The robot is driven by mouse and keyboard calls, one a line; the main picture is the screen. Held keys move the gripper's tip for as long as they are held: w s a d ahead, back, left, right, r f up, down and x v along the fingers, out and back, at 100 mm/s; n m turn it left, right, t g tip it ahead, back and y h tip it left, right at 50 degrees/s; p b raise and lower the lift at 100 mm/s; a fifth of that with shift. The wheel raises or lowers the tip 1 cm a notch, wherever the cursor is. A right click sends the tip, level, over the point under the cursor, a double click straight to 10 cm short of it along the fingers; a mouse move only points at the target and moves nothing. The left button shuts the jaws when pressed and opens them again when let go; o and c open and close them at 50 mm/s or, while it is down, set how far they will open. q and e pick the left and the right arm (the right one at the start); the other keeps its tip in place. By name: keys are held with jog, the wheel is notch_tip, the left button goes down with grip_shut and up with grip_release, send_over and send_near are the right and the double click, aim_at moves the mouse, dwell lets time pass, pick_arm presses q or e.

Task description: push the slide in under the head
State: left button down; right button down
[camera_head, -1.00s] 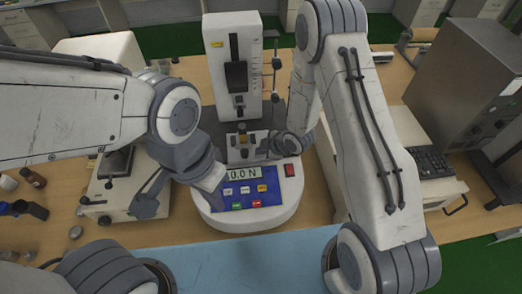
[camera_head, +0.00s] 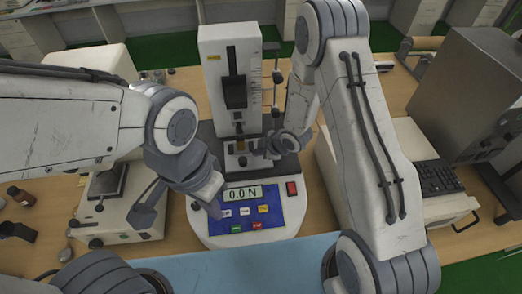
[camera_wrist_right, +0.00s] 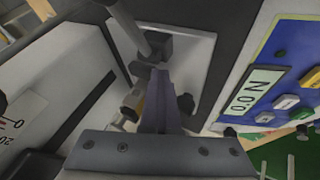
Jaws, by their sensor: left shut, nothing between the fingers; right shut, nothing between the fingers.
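The white tester column (camera_head: 220,75) stands on a round-fronted base, with a dark head (camera_head: 236,93) on its front. Below the head is the slide (camera_head: 240,158), a small pale block with a brass-coloured part. In the right wrist view, a brass-coloured part (camera_wrist_right: 133,100) lies left of the fingers. My right gripper (camera_head: 262,149) is shut and empty, low at the slide's right side. Its closed fingers (camera_wrist_right: 160,100) point toward a dark clamp below a rod; contact is unclear. My left gripper (camera_head: 213,205) is shut and empty, over the left of the blue panel.
The blue panel (camera_head: 271,215) has several buttons, a display reading 0.0 N and a red switch (camera_head: 292,188). A white instrument (camera_head: 120,205) stands left. A grey cabinet (camera_head: 465,90) and keyboard (camera_head: 437,178) are right. A blue mat (camera_head: 250,262) lies in front.

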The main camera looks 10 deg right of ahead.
jog(key=shift+w+d+r, duration=0.15)
jog(key=shift+w+r, duration=0.2)
jog(key=shift+r, duration=0.2)
jog(key=shift+s+d+r+m+h+b, duration=1.25)
jog(key=shift+s+r+b, duration=1.05)
jog(key=shift+s+r, duration=1.7)
jog(key=s+a+r+m+g+b, duration=0.2)
jog(key=s+m+b, duration=0.1)
jog(key=s, duration=0.8)
jog(key=s+a+r+m+g+h+b, duration=0.1)
jog(key=s+a+r+m+g+b, duration=0.1)
jog(key=s, duration=0.9)
jog(key=shift+a+m+g+b, duration=0.4)
jog(key=shift+a+m+g, duration=0.25)
jog(key=shift+m+g, duration=0.25)
jog(key=shift+s+r, duration=0.1)
